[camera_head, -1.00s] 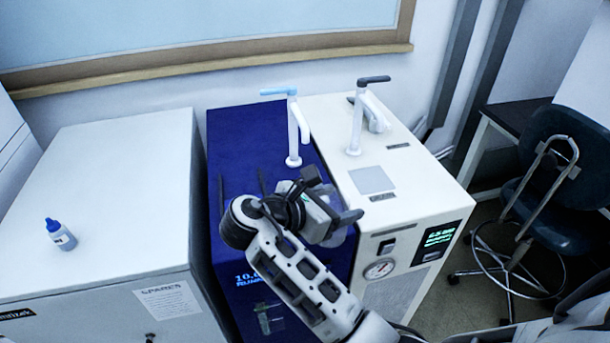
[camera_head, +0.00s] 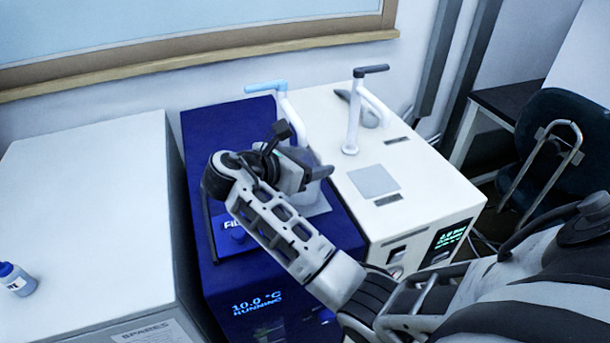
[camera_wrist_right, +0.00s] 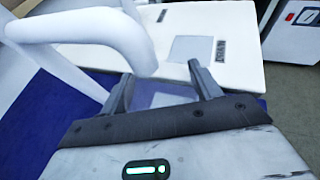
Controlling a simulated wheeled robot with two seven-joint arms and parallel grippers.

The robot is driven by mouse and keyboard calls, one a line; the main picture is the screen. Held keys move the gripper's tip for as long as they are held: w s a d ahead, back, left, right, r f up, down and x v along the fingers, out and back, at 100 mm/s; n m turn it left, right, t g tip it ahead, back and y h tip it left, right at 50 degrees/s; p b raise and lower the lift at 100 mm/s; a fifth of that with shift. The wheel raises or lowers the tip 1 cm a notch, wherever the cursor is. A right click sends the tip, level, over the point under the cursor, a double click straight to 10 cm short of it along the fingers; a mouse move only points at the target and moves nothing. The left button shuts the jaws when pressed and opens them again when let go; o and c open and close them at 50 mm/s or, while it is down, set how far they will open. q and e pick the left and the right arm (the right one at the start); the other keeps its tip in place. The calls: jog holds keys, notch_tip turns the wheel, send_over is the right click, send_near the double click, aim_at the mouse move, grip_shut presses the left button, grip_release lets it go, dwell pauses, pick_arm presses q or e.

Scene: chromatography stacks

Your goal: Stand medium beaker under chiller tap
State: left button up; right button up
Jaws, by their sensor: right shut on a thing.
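The medium beaker (camera_head: 316,203) is a clear, faint vessel, partly hidden behind my right gripper. My right gripper (camera_head: 308,156) is shut on it, over the blue unit and just in front of its tap. In the right wrist view the beaker (camera_wrist_right: 160,96) shows as a pale see-through patch between the fingers. The blue unit (camera_head: 222,270) reads 10.0 °C, running, and looks like the chiller. Its white tap (camera_head: 290,112) has a light blue handle. In the wrist view the white tap spout (camera_wrist_right: 130,42) is close ahead of the fingers. Whether the beaker touches the top is unclear.
A white unit (camera_head: 420,200) with its own dark-handled tap (camera_head: 352,115) and a grey square pad (camera_head: 374,181) stands to the right. A pale cabinet (camera_head: 90,210) with a blue-capped bottle (camera_head: 18,281) stands left. A dark chair (camera_head: 565,150) is at far right.

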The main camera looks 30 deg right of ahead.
jog(key=shift+f+b, duration=0.8)
jog(key=shift+f, duration=0.15)
jog(key=shift+r, duration=0.15)
jog(key=o, duration=1.1)
jog(key=shift+f, duration=0.2)
jog(key=shift+r, duration=0.15)
jog(key=v, duration=1.2)
jog(key=shift+r+p, duration=0.1)
jog(key=shift+p, duration=0.2)
